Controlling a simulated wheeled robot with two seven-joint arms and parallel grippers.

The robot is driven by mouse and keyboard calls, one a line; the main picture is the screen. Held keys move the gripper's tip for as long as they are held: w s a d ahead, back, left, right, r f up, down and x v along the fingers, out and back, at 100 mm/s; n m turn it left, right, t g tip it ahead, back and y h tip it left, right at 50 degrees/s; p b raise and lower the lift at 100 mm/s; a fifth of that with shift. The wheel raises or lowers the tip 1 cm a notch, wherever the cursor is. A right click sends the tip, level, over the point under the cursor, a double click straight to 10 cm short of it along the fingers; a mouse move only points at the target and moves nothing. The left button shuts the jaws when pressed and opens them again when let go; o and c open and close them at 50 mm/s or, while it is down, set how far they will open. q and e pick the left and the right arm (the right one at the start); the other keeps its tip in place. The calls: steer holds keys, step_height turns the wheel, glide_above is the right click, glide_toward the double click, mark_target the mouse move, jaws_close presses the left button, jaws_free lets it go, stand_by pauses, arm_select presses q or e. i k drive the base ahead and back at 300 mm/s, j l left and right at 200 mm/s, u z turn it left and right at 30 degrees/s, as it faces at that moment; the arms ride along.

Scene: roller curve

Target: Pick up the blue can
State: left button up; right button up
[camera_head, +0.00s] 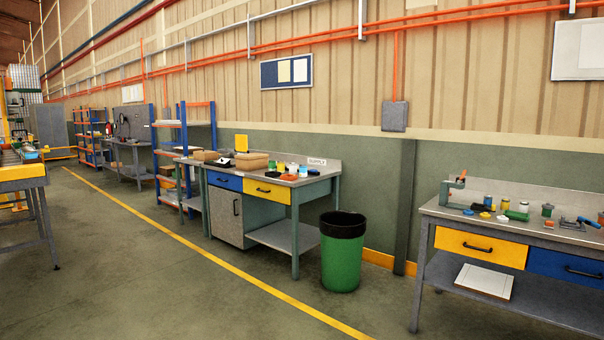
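A small blue can-like object (488,200) stands upright on the grey workbench (455,214) at the right, near the left part of its top. It looks small from here, and its details cannot be made out. On the supply bench (322,178) in the middle stand several small cans or jars, with a flat blue item (313,172) among them. Neither of my grippers shows in this view.
A green bin (342,262) stands on the floor between the two benches. A conveyor table (22,172) is at the left edge. Shelves (198,135) stand along the wall. The floor (150,280) in front is clear, with a yellow line (215,258).

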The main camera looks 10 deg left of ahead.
mark_target(303, 168)
steer(key=i+j+u, duration=0.15)
steer(key=i, duration=0.2)
steer(key=i+u, duration=0.2)
steer(key=i, duration=0.15)
steer(key=i+j+u, duration=0.2)
steer(key=i, duration=2.8)
steer(key=i+z, duration=0.25)
steer(key=i, duration=0.2)
steer(key=i+j+z, duration=0.2)
steer(key=i, duration=0.2)
steer(key=i+j+z, duration=0.25)
steer(key=i, duration=0.15)
steer(key=i+j+z, duration=0.2)
steer(key=i, duration=0.25)
